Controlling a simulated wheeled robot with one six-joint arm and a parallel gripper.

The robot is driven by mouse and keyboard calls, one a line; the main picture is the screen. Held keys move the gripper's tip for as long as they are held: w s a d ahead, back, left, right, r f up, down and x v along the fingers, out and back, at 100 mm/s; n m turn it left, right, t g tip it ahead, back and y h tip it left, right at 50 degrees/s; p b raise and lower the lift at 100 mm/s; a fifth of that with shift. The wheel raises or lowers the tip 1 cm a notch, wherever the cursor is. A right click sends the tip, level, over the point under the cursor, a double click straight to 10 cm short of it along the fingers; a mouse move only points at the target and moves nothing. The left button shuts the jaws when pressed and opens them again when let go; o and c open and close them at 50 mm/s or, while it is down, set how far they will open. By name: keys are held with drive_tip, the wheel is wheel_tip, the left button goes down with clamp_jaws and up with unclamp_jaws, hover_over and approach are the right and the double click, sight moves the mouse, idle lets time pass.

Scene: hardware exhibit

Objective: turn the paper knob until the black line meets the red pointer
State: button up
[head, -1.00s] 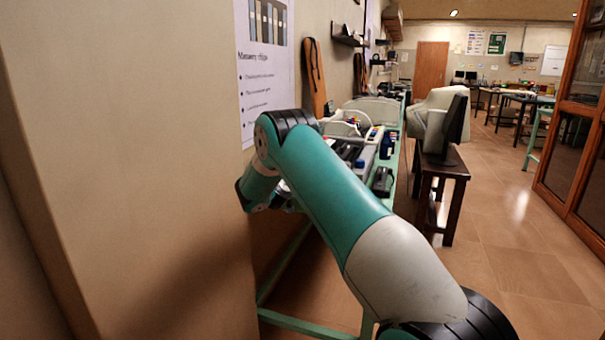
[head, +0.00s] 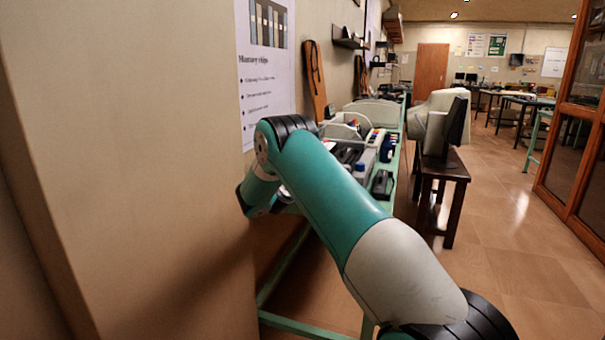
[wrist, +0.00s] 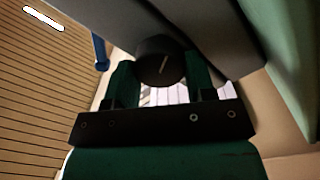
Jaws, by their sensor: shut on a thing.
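In the wrist view, a round dark knob (wrist: 160,64) with a short pale line on its face sits between the two green fingers of my gripper (wrist: 160,72). My gripper is shut on the knob, one finger on each side. The pale line is tilted slightly from upright in the picture. I see no black line and no red pointer in these frames. In the head view, my gripper and the knob are hidden behind my arm.
A grey casing (wrist: 215,30) lies close beside the knob. In the head view, a green-framed bench (head: 398,165) holding several devices runs along the wall. An old monitor (head: 437,125) stands on a dark stool (head: 440,180). The tiled floor to the right is open.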

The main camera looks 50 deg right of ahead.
drive_tip(key=shift+a+n, duration=0.1)
drive_tip(key=shift+n, duration=0.3)
drive_tip(key=o, duration=0.9)
drive_tip(key=shift+b+v, duration=4.4)
drive_tip(key=shift+v, duration=4.2)
drive_tip(key=shift+f, duration=0.1)
